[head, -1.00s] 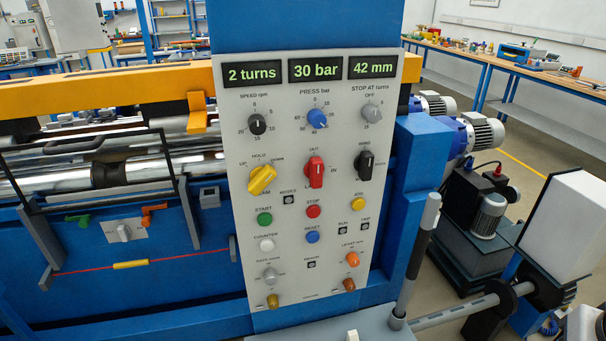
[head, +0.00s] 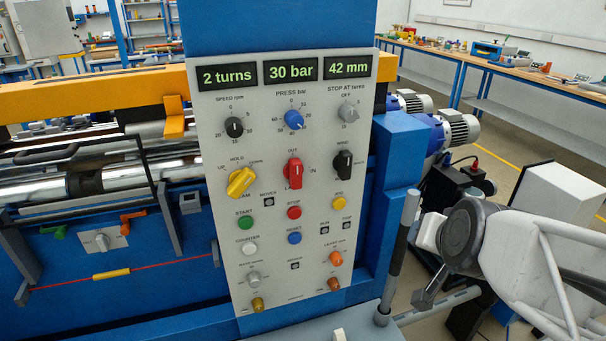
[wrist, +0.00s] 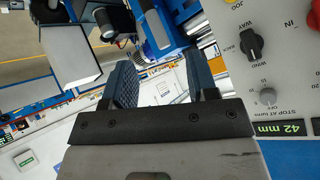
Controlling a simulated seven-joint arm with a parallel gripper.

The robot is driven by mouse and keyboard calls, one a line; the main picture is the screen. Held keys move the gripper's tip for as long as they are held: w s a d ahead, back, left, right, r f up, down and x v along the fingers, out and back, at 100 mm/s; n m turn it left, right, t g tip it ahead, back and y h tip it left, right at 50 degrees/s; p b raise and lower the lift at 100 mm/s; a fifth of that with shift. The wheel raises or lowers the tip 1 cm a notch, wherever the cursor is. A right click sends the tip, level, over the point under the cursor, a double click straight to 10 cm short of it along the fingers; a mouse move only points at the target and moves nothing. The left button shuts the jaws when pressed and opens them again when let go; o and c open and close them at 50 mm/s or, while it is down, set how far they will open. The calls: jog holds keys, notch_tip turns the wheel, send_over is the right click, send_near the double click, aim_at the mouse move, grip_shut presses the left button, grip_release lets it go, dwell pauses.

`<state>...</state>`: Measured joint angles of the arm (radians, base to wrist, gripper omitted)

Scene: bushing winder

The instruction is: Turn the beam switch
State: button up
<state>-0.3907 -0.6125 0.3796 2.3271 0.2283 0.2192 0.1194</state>
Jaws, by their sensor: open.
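The yellow knob (head: 241,182) is on the left of the control panel (head: 213,120), with UP, HOLD and DOWN marks around it. The label under it is partly covered and ends in "AM". Its handle is tilted, from lower left to upper right. My gripper (wrist: 162,82) is open and empty in the wrist view, its two dark fingers apart. The panel is at the right of that view, upside down, and the yellow knob is outside it. In the head view my arm's end is right of the panel, well away from the knob.
The red knob (head: 294,172) and black WIND knob (head: 343,164) share the yellow knob's row. The green START button (head: 245,222) is just below it. A grey lever (head: 401,255) stands at the panel's right. Yellow beam (head: 90,97) and rollers lie to the left.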

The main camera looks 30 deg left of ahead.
jog(key=w+a+t+y, duration=0.2)
jog(key=a, duration=0.8)
jog(key=m+t+y, duration=0.4)
jog(key=m+t, duration=0.1)
jog(key=t, duration=0.3)
send_near(241, 189)
jog(key=shift+x, duration=1)
jog(key=shift+x, duration=3.9)
jog(key=shift+n, duration=0.3)
jog(key=c, duration=0.9)
